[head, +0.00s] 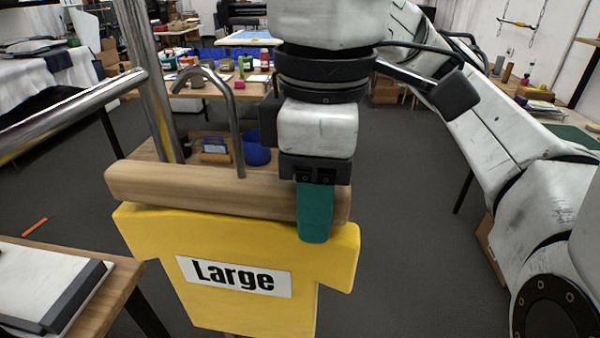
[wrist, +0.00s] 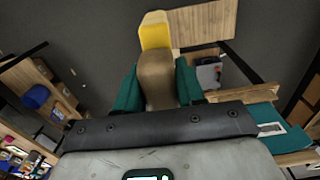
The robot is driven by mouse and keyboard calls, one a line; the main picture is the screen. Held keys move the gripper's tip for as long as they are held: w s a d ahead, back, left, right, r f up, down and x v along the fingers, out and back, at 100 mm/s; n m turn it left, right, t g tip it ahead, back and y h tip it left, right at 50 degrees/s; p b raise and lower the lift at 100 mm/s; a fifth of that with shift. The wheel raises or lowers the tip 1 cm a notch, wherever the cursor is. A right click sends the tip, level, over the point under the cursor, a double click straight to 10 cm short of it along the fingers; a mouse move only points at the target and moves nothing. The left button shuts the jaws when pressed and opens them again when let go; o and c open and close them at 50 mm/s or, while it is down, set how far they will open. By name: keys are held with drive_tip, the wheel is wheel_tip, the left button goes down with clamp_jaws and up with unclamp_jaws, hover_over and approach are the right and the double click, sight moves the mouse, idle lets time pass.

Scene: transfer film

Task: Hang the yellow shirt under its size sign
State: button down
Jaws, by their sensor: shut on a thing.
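The yellow shirt (head: 235,238) hangs from a wooden hanger (head: 165,185) and carries a white label (head: 232,276) reading "Large". My gripper (head: 315,215) is shut on the right part of the hanger's wooden bar. The metal hook (head: 238,110) rises above the bar, near a shiny metal rail (head: 72,120) and post on the left; I cannot tell whether the hook touches them. In the wrist view the hanger's end (wrist: 157,78) sits between the teal fingers, with the yellow shirt (wrist: 155,35) beyond it. No size sign can be made out.
A wooden table (head: 110,285) with a grey-edged panel is at the lower left. Behind stands a table with several cups and blocks (head: 245,65), and a blue bin (head: 257,150) shows behind the hanger. Dark open floor (head: 410,220) lies to the right of the shirt.

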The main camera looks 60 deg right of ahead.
sight(173, 171)
drive_tip(key=shift+s+d+r, duration=0.2)
drive_tip(key=shift+s+r, duration=0.05)
drive_tip(key=shift+s, duration=0.2)
drive_tip(key=shift+s+d+r, duration=0.2)
drive_tip(key=shift+s, duration=0.2)
drive_tip(key=shift+w+a+p, duration=0.35)
drive_tip(key=shift+w+a, duration=0.15)
drive_tip(key=shift+w, duration=1)
drive_tip(key=shift+w+a+p, duration=0.3)
drive_tip(key=shift+w+a, duration=0.15)
drive_tip(key=shift+w, duration=1)
drive_tip(key=shift+w+a+p, duration=0.35)
drive_tip(key=shift+w+a, duration=0.15)
drive_tip(key=shift+w, duration=1)
drive_tip(key=shift+w+a+r+p, duration=0.1)
drive_tip(key=shift+w+a+p, duration=0.35)
drive_tip(key=shift+w, duration=0.6)
drive_tip(key=shift+w+a+f+p, duration=0.15)
drive_tip(key=shift+w+p, duration=0.35)
drive_tip(key=shift+w, duration=0.55)
drive_tip(key=shift+w+a+r+p, duration=0.15)
drive_tip(key=shift+w+a+p, duration=0.3)
drive_tip(key=shift+w, duration=0.6)
wheel_tip(173, 171, down, 3)
drive_tip(key=b, duration=0.3)
drive_tip(key=c, duration=0.6)
unclamp_jaws()
